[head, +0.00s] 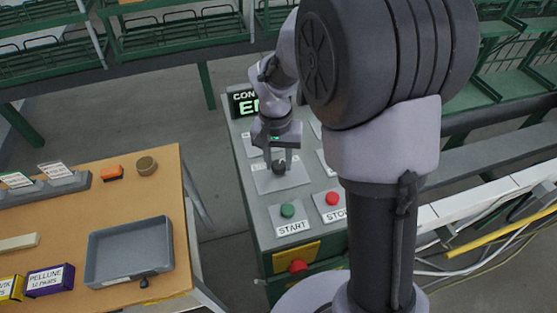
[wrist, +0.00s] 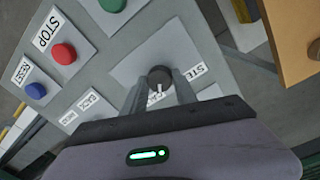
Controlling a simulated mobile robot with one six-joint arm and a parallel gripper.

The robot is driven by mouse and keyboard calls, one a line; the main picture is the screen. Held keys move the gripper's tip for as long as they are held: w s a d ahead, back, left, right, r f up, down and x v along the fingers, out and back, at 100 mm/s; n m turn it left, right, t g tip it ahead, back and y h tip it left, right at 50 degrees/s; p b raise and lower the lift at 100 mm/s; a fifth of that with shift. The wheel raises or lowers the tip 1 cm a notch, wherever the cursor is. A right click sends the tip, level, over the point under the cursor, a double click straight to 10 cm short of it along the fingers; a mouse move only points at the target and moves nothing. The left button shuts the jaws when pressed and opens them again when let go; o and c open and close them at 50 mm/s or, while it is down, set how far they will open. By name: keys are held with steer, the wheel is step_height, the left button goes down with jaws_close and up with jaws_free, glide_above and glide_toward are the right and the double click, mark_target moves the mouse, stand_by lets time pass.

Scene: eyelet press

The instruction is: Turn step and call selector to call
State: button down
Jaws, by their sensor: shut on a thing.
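The selector is a dark round knob (wrist: 159,75) on a light square plate (wrist: 135,68). A white pointer mark on it faces my gripper in the wrist view. In the head view the knob (head: 279,168) sits on its plate on the grey control panel, mostly covered by the fingers. My gripper (head: 278,160) is above the plate, with its fingers down around the knob and shut on it. In the wrist view the fingers (wrist: 160,92) lie on either side of it. A label that seems to begin "STE" (wrist: 196,72) is beside the knob; another label is partly hidden.
A green START button (head: 287,210) and a red STOP button (head: 332,198) are near the selector. A blue RESET button (wrist: 36,90) shows in the wrist view. A display (head: 243,103) stands behind. A wooden table with a grey tray (head: 130,252) is at left.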

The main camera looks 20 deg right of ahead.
mark_target(276, 164)
steer(key=shift+m, duration=0.3)
stand_by(0.4)
steer(key=c, duration=1)
jaws_free()
steer(key=shift+o, duration=0.2)
steer(key=shift+r, duration=0.1)
step_height(276, 164, up, 17)
steer(key=p, duration=0.6)
steer(key=shift+w+a+r, duration=0.15)
steer(key=shift+w+a, duration=0.05)
steer(key=shift+a, duration=0.1)
